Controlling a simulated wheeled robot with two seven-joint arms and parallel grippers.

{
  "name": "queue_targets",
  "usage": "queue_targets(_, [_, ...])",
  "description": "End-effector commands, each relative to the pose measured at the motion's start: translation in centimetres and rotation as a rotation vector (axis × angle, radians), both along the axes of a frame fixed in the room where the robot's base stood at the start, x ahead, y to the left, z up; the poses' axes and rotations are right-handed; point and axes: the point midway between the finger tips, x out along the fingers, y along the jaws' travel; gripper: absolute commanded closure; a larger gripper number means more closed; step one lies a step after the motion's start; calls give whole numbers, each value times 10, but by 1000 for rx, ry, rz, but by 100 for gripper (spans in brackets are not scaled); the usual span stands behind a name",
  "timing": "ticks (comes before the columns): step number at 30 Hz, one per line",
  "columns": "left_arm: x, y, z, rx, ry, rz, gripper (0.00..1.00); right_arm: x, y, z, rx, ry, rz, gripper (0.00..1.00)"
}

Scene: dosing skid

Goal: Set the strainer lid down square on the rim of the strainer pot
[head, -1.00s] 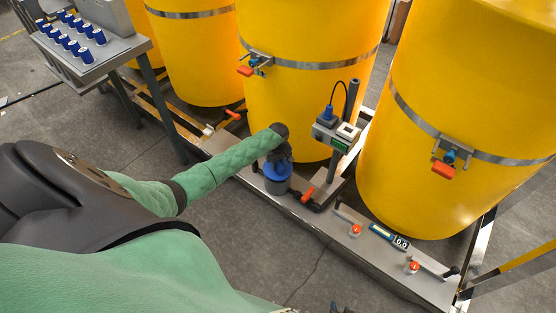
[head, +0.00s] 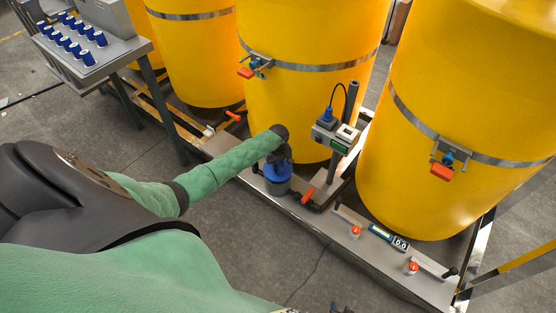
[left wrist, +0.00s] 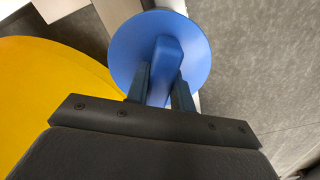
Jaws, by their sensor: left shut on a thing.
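The blue round strainer lid (head: 278,172) is in my left gripper (head: 279,154), directly over the dark grey strainer pot (head: 277,188) on the skid deck. In the left wrist view the lid (left wrist: 125,50) shows as a blue disc with a raised bar handle, and both fingers of my left gripper (left wrist: 160,88) are shut on that handle. The lid looks about level and covers the pot's mouth. I cannot tell whether it touches the rim or hovers just above; the rim is hidden. A dark piece at the bottom edge may be my right gripper (head: 341,309); its fingers are not clear.
An orange-handled valve (head: 308,195) and a post with a grey meter box (head: 334,134) stand close right of the pot. Yellow tanks (head: 300,100) rise behind.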

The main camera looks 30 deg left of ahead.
Motion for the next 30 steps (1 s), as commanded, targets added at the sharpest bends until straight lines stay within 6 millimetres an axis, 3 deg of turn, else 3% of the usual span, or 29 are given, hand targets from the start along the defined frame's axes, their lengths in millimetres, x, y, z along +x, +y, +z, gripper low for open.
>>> queue_targets(7, [0,0,1,0,0,1,100,2,0,7,0,-2,0,64])
queue_targets(20, [0,0,-1,0,0,0,100,-14,0,1,0,17,0,64])
queue_targets(30, [0,0,-7,-1,-1,0,100,-5,0,4,1,5,0,64])
